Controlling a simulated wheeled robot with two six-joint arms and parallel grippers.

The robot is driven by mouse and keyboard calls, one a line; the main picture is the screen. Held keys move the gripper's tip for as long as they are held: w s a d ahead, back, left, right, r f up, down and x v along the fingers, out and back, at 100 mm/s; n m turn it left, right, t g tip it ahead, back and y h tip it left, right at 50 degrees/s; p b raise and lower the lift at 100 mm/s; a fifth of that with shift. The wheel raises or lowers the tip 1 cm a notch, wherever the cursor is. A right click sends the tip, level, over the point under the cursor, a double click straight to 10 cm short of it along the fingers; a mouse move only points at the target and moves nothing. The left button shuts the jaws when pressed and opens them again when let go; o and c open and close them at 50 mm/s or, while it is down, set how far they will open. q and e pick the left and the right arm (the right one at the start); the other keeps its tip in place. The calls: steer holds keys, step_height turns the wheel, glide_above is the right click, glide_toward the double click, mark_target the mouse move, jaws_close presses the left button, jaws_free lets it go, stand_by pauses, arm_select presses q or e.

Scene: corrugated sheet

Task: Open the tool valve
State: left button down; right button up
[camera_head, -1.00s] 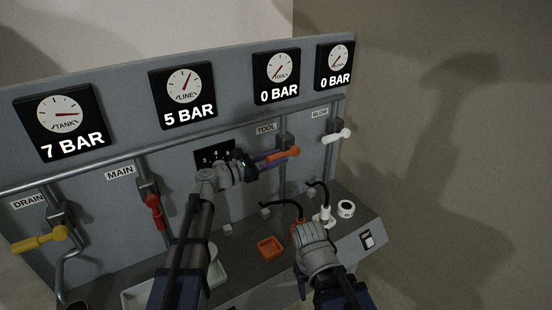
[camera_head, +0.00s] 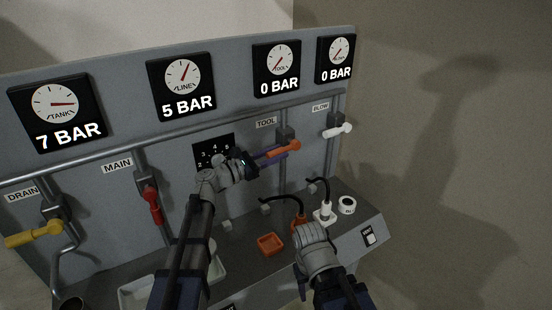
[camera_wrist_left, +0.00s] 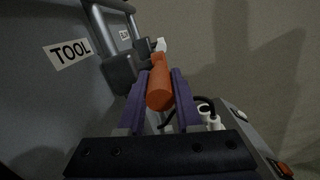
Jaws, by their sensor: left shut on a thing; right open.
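The tool valve has an orange handle (camera_head: 284,149) below the TOOL label (camera_head: 266,122) on the grey panel. The handle sticks out sideways to the left from its valve body. My left gripper (camera_head: 262,155) is shut on this handle; in the left wrist view the orange handle (camera_wrist_left: 160,84) lies between the two purple fingers. The tool gauge (camera_head: 277,69) above reads 0 BAR. My right gripper is low in the head view, by the bench; its fingers are largely hidden behind my grey wrist.
The white blow handle (camera_head: 338,130) is right of the tool valve. The red main handle (camera_head: 153,205) and yellow drain handle (camera_head: 34,234) are to the left.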

arm_select(q)
steer(key=shift+d+f+t+h+b, duration=0.1)
steer(key=shift+f+t+h+b, duration=0.25)
steer(key=shift+f+b, duration=0.55)
steer(key=shift+r+h+b, duration=0.25)
steer(key=shift+h+b, duration=0.1)
steer(key=shift+b, duration=0.45)
arm_select(e)
step_height(320, 180, down, 5)
steer(key=shift+r, duration=0.15)
arm_select(q)
steer(key=c, duration=0.6)
jaws_free()
steer(key=b+v, duration=0.2)
steer(key=v, duration=0.5)
steer(key=shift+s+a, duration=0.25)
arm_select(e)
steer(key=shift+f, duration=0.9)
arm_select(q)
steer(key=shift+f, duration=0.1)
